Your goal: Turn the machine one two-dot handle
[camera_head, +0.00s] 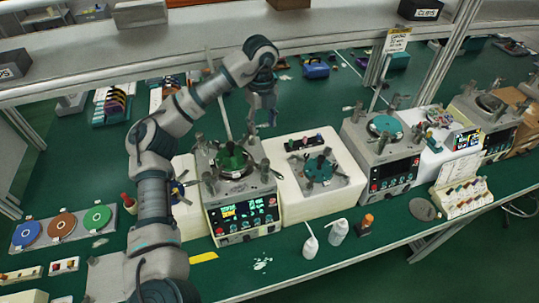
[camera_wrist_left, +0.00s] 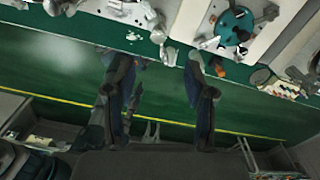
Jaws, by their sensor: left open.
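Machine one seems to be the left lapping machine (camera_head: 240,207), with a lit colour display and a dark green round plate (camera_head: 233,162) on top. Several grey handles stand around that plate. Their dots are too small to make out, so I cannot tell which is the two-dot handle. My left gripper (camera_head: 264,118) hangs pointing down above and behind the machine's top, apart from it. In the left wrist view its two fingers (camera_wrist_left: 160,65) are spread, with nothing held between them. My right gripper is not in view.
A white block carries a plate with a teal disc (camera_head: 319,168) right of the machine; the disc also shows in the wrist view (camera_wrist_left: 236,24). Another machine (camera_head: 383,170) stands further right. White bottles (camera_head: 338,231) stand in front. Coloured discs (camera_head: 61,224) lie left. A shelf (camera_head: 190,33) runs behind.

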